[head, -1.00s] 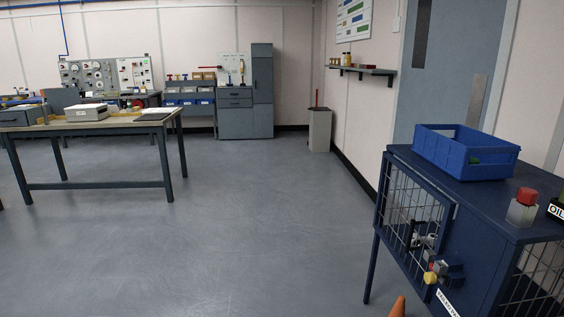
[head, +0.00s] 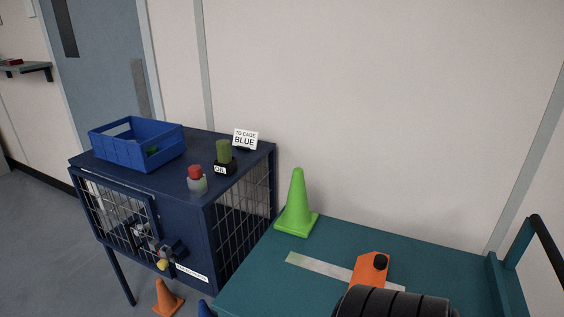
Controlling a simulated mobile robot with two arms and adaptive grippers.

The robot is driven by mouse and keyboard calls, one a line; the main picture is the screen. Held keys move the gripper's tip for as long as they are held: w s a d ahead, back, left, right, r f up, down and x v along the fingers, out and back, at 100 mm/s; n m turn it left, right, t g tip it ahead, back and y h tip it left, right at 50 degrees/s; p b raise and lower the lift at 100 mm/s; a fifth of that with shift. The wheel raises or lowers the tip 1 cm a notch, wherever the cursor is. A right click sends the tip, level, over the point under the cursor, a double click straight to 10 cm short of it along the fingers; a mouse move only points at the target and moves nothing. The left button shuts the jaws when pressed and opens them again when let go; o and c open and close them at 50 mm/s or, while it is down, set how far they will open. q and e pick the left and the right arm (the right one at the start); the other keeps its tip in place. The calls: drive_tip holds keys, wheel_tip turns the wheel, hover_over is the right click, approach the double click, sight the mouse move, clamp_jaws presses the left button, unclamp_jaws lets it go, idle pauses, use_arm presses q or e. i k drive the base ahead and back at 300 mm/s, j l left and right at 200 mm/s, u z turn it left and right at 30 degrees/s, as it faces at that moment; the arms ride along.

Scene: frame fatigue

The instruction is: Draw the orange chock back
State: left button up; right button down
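An orange chock (head: 370,269) with a black round knob on top sits on the teal bench top (head: 255,272), at the lower middle right of the head view. It lies across a pale strip (head: 318,270) on that surface. A black ribbed roller or drum (head: 392,303) stands just in front of the chock and hides its lower part; I cannot tell whether they touch. Neither of my grippers shows in the head view.
A green cone (head: 297,205) stands on the bench's back left corner. Left of it is a blue cage cabinet (head: 165,205) with a blue crate (head: 120,155), bottles and a sign (head: 245,139). An orange cone (head: 167,298) is on the floor. A dark rail (head: 548,250) edges the bench's right.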

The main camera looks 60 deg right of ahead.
sight(371, 269)
drive_tip(key=z, duration=2.6)
